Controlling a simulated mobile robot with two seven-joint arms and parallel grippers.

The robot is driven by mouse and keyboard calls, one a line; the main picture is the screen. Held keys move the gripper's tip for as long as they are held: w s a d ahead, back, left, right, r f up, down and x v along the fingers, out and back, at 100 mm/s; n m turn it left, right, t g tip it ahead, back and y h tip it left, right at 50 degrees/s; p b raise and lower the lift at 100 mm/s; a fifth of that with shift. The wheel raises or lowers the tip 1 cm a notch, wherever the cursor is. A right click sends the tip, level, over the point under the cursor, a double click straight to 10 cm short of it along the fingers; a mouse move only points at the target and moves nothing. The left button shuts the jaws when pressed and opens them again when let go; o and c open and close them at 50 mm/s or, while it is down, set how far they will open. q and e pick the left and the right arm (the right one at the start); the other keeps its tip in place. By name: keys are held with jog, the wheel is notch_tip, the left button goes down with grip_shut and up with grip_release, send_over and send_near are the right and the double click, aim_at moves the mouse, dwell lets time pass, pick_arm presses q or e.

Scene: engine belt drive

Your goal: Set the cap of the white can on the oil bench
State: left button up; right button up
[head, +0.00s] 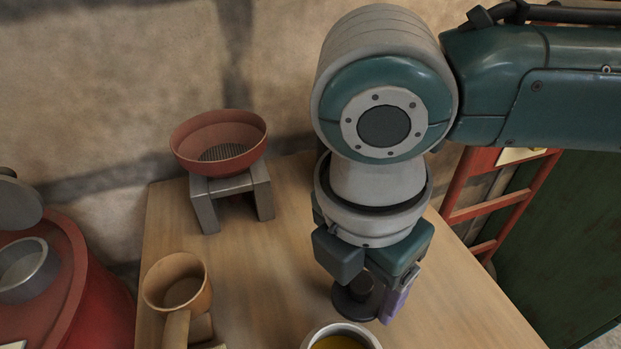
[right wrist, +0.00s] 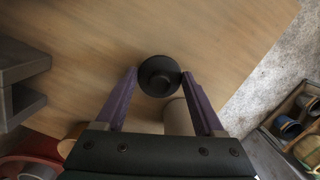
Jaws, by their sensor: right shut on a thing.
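My right gripper (head: 370,290) points down over the wooden oil bench (head: 260,300) and is shut on a black round cap (head: 352,303). In the right wrist view the cap (right wrist: 159,77) sits between the two purple fingertips, a wide disc with a raised knob. The cap is low, close to the bench top; I cannot tell whether it touches. A can (head: 341,328) with a pale rim and yellow contents is cut off at the bottom of the head view. A pale cylinder, likely this can (right wrist: 178,118), shows between the fingers in the wrist view. My left gripper is not in view.
A red funnel bowl (head: 220,143) with a strainer rests on a grey stand (head: 232,195) at the back left. A tan mug-like vessel (head: 177,282) stands front left. A red drum (head: 75,290) is left of the bench. The bench right of the gripper is clear.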

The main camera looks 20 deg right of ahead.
aim_at(350, 302)
notch_tip(350, 302, down, 2)
jog(key=o, duration=1.3)
jog(key=shift+f, duration=0.1)
notch_tip(350, 302, up, 12)
jog(key=a+p, duration=0.1)
jog(key=p, duration=0.2)
jog(key=shift+s+a+p, duration=0.15)
jog(key=shift+s+p, duration=0.15)
jog(key=shift+p, duration=0.1)
